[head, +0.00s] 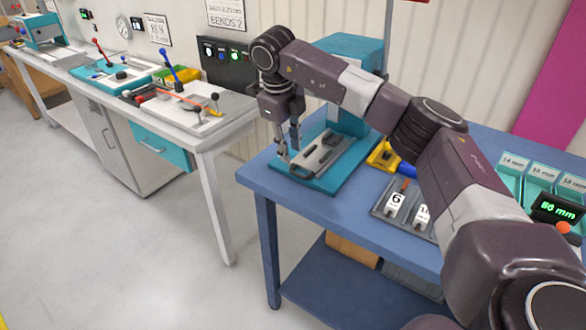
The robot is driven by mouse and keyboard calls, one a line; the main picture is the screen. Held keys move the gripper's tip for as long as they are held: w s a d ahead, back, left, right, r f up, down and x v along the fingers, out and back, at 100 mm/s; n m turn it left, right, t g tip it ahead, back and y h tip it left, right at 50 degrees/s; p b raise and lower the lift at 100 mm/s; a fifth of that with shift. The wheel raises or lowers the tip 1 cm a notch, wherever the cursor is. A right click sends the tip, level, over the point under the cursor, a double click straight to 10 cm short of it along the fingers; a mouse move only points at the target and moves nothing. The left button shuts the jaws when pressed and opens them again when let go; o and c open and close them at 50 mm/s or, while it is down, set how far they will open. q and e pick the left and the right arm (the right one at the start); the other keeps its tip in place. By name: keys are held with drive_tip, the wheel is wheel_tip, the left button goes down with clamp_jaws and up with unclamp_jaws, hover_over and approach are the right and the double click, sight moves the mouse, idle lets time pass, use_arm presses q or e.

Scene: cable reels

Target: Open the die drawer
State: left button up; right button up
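My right gripper (289,152) points down over the blue table, well to the right of the drawer. Its two fingers stand apart with nothing seen between them. The fingertips are by the left end of a grey slotted plate (325,150) on a teal machine base; whether they touch it I cannot tell. My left gripper is not in view.
The grey-white bench (206,140) carries teal tools and levers. A grey cabinet (108,140) stands left of the drawer. The blue table (258,180) holds a numbered rack (388,208) and teal bins (508,178). The floor before the drawer is clear.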

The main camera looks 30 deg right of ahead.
sight(294, 172)
drive_tip(key=f, duration=0.2)
drive_tip(key=d+f+p, duration=0.1)
drive_tip(key=f, duration=0.4)
drive_tip(key=shift+w+d+f, duration=0.1)
drive_tip(key=shift+w+d, duration=0.05)
drive_tip(key=shift+w, duration=0.15)
clamp_jaws()
